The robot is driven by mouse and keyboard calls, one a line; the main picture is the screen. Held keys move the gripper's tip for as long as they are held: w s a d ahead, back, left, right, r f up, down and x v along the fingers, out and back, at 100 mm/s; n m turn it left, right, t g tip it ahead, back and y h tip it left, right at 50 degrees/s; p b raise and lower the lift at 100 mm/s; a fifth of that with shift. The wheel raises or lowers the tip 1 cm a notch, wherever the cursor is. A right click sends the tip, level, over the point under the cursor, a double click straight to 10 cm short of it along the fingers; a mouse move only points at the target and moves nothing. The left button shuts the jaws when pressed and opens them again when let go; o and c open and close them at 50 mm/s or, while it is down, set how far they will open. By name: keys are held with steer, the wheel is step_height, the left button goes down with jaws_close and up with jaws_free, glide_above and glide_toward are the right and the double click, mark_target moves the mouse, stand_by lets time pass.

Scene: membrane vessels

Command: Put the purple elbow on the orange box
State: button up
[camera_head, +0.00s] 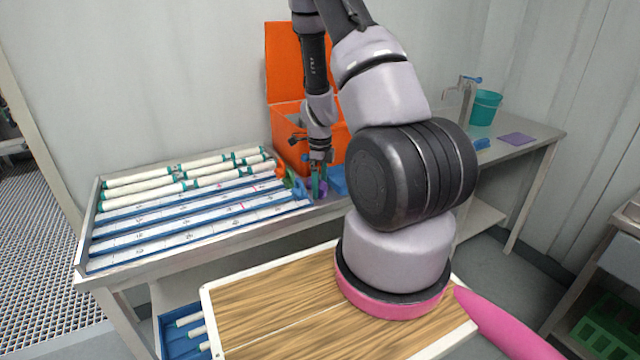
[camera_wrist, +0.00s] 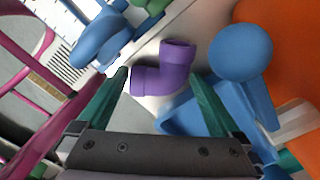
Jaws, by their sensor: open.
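The purple elbow (camera_head: 322,187) lies on the bench beside the orange box (camera_head: 291,142), near the bench's front edge. The wrist view shows the purple elbow (camera_wrist: 164,72) as a bent pipe, between and slightly beyond the two green fingertips. My gripper (camera_head: 318,183) points down over the elbow and is open; its spread fingers also show in the wrist view (camera_wrist: 164,82). I cannot tell whether a finger touches the elbow. The orange box stands with its lid raised against the wall. Its side (camera_wrist: 288,45) fills the right of the wrist view.
Blue parts (camera_wrist: 240,55) lie close to the elbow's right, and another blue part (camera_wrist: 100,38) and a green one are at its upper left. A tray of white tubes (camera_head: 190,205) fills the bench's left. A teal bucket (camera_head: 485,107) stands at the back right.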

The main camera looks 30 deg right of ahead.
step_height(320, 180, up, 12)
steer(key=r, duration=0.1)
step_height(320, 180, up, 17)
steer(key=n+t+y, duration=0.2)
steer(key=n+t, duration=0.1)
steer(key=n, duration=0.6)
glide_above(320, 182)
steer(key=s+a, duration=0.5)
steer(key=a, duration=0.3)
steer(key=s+a+r+n+t, duration=0.2)
steer(key=s+r+n, duration=0.4)
steer(key=s, duration=0.1)
steer(key=s+a+r+n+t, duration=0.2)
steer(key=s+a+r+n, duration=0.1)
steer(key=s+r+n, duration=0.3)
steer(key=shift+s+a+r+n, duration=0.25)
steer(key=shift+s+r+n, duration=0.15)
steer(key=shift+s+n, duration=0.45)
